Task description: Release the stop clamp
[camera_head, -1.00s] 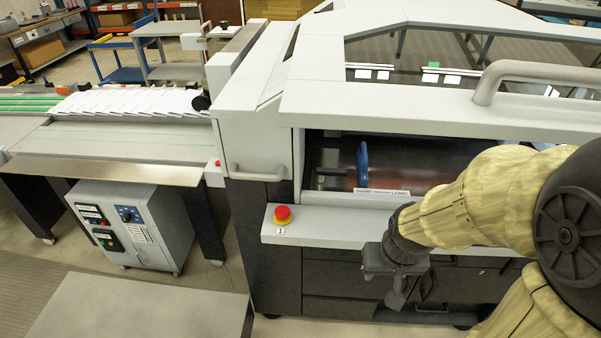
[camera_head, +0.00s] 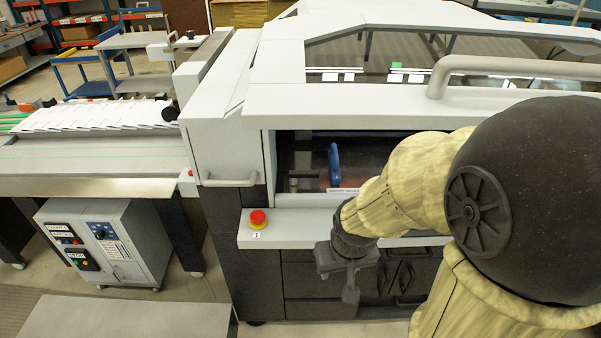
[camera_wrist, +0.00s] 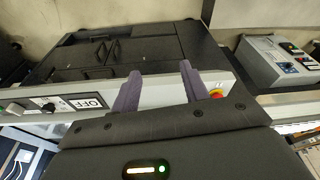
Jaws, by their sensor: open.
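A blue upright handle or disc (camera_head: 334,165), which may be the stop clamp, stands inside the machine's front opening in the head view. Its lower end is hidden behind the opening's front ledge (camera_head: 300,236). My gripper (camera_head: 350,292) hangs in front of the ledge, below and outside the opening, apart from the blue part. In the wrist view my two fingers (camera_wrist: 158,78) are spread, with nothing seen between them. The blue part is not seen in the wrist view.
A red emergency button (camera_head: 257,217) sits on the ledge and also shows beside my finger in the wrist view (camera_wrist: 217,93). A thick grey cover handle (camera_head: 520,66) runs above the opening. A grey control box (camera_head: 104,243) stands at left. Dark cabinets lie under the ledge.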

